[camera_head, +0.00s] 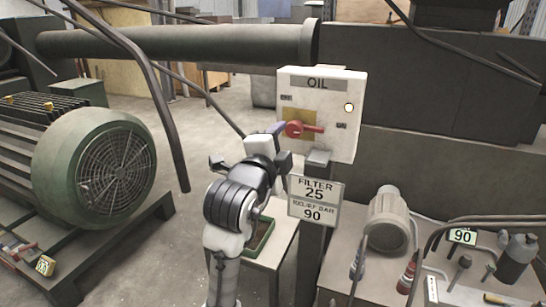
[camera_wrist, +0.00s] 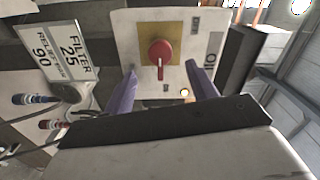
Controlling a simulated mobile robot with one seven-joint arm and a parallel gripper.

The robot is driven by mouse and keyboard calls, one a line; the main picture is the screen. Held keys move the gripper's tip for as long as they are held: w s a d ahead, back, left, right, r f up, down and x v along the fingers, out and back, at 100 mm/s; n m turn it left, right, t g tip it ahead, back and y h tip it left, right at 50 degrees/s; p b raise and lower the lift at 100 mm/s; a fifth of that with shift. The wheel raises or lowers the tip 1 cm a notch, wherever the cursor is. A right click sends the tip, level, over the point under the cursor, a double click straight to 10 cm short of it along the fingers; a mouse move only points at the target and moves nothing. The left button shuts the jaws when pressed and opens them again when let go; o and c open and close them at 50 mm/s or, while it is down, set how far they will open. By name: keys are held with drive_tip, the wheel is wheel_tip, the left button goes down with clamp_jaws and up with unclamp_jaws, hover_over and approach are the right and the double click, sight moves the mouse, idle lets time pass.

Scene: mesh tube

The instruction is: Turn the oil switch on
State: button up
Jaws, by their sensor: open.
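The white OIL box (camera_head: 335,88) stands on a dark post. It bears a red rotary switch (camera_head: 294,129) on a yellow plate, with its lever pointing right toward a small label (camera_head: 341,125) that seems to read ON. A pale yellow lamp (camera_head: 349,107) on the box looks lit. In the wrist view the switch (camera_wrist: 160,52) shows with its lever pointing down in the picture. My gripper (camera_wrist: 160,67) is open, its two purple fingers on either side of the lever in the picture. Contact cannot be told. In the head view my gripper (camera_head: 277,131) is just left of the switch.
A FILTER 25 / RELIEF BAR 90 sign (camera_head: 316,200) hangs below the box. A large green motor (camera_head: 95,165) stands left, a thick pipe (camera_head: 180,43) runs behind. A bench (camera_head: 440,285) with tools and a grey cylinder (camera_head: 388,220) is at right.

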drive_tip(key=v, duration=0.5)
drive_tip(key=shift+s, duration=0.1)
